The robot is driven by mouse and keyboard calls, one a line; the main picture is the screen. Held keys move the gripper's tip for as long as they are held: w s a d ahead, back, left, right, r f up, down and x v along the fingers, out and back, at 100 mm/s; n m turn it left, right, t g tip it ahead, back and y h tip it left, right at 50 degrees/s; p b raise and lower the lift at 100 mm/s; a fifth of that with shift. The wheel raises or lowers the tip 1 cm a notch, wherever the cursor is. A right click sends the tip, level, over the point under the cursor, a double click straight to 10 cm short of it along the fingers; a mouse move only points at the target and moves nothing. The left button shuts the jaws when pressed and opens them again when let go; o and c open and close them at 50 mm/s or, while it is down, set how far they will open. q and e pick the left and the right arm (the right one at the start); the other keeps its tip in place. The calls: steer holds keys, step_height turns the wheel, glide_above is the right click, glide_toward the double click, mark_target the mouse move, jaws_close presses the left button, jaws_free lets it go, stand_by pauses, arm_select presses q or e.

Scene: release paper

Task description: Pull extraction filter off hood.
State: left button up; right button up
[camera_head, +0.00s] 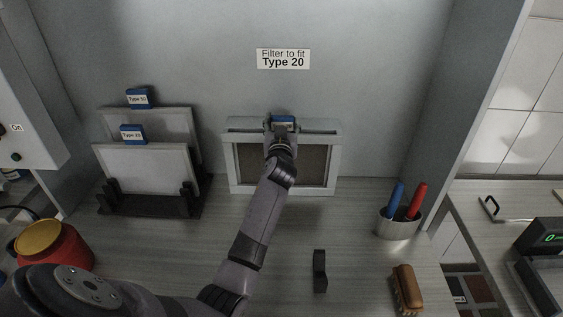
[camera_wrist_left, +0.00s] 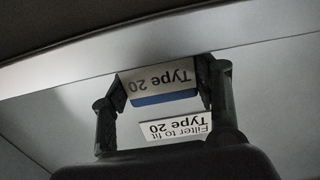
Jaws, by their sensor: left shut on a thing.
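The hood's pale filter housing (camera_head: 233,178) stands against the back wall, with a brownish filter panel (camera_head: 313,163) inside its frame. A blue tab (camera_head: 284,119) with a white face is at the top middle. My left gripper (camera_head: 281,127) is at this tab, its arm reaching up across the panel and hiding its middle. In the left wrist view the fingers of my left gripper (camera_wrist_left: 163,92) are shut on the tab (camera_wrist_left: 160,80), one on each side; its label reads "Type 20" upside down. My right gripper is not in view.
Two white filters, "Type 50" (camera_head: 150,124) and "Type 35" (camera_head: 147,168), stand in a black rack (camera_head: 150,203) on the left. A cup (camera_head: 399,228) with blue and red handles, a brush (camera_head: 406,289) and a black block (camera_head: 320,270) are on the right. A red jar (camera_head: 65,250) stands at left.

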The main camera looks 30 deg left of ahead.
mark_target(282, 117)
arm_select(q)
steer(key=c, duration=0.7)
steer(key=shift+r, duration=0.35)
steer(key=shift+r+p, duration=1.4)
steer(key=shift+r, duration=0.1)
steer(key=shift+r+p, duration=0.95)
steer(key=shift+r, duration=0.3)
steer(key=shift+r+p, duration=0.4)
steer(key=shift+r, duration=0.15)
steer(key=shift+r+p, duration=1.5)
steer(key=shift+r, duration=0.4)
steer(key=shift+r+p, duration=1.15)
steer(key=shift+r, duration=0.45)
